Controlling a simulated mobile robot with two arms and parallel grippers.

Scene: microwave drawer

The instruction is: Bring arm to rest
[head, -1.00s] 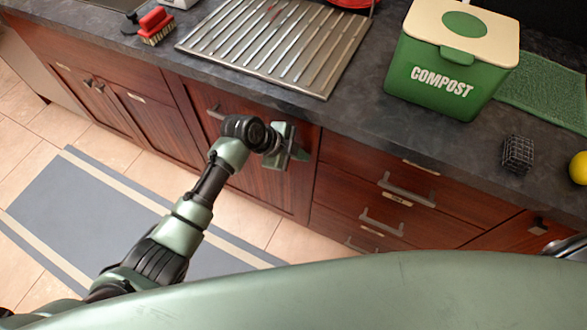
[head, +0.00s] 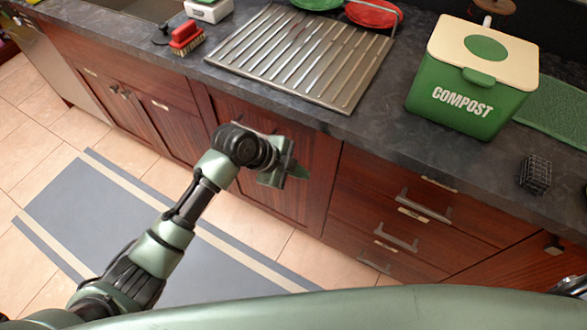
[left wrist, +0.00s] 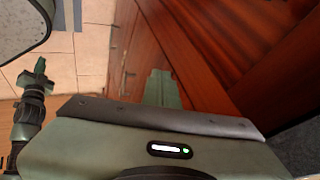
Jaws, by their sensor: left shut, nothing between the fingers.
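My left arm comes in from the left in the head view and reaches toward the dark red cabinet fronts. Its gripper (head: 287,173) is shut and empty, in front of a cabinet door (head: 245,135) below the drainer. In the left wrist view the shut fingers (left wrist: 160,88) point toward the reddish wood. I cannot tell the exact gap to the door. In the left wrist view what looks like my right gripper (left wrist: 38,72) shows at the left, over the tiled floor; its jaws are too small to read.
The dark counter holds a metal drainer (head: 305,55), a red brush (head: 186,38), a green compost bin (head: 470,80) and a wire cube (head: 536,174). Handled drawers (head: 410,215) are right of the door. A grey mat (head: 100,225) lies on the tiled floor.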

